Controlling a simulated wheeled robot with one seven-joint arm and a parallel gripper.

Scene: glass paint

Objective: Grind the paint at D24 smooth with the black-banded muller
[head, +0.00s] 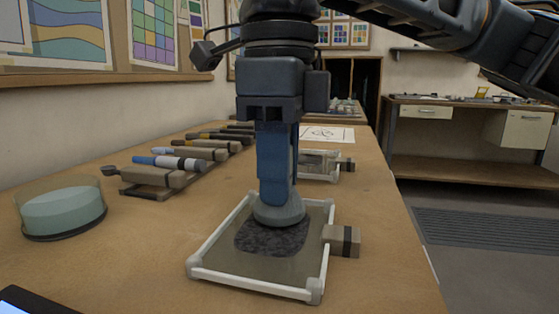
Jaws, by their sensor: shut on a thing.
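My gripper (277,190) points straight down and is shut on a muller (279,213). Only the muller's round grey foot shows; the fingers hide its handle, so I cannot see a band on it. The foot rests on or just above a dark, speckled, grainy patch of paint (272,241). The paint lies on a glass slab (227,266) with a pale frame, at the front of the bench. A grey block with a black band (343,241) sticks out from the slab's right side. No D24 lettering is readable.
A round glass dish (62,210) with pale green contents stands at the left. Several brushes or markers (172,162) lie on a rack behind it. A second framed slab (318,166) and a paper sheet (327,134) lie farther back. The bench's right edge is close.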

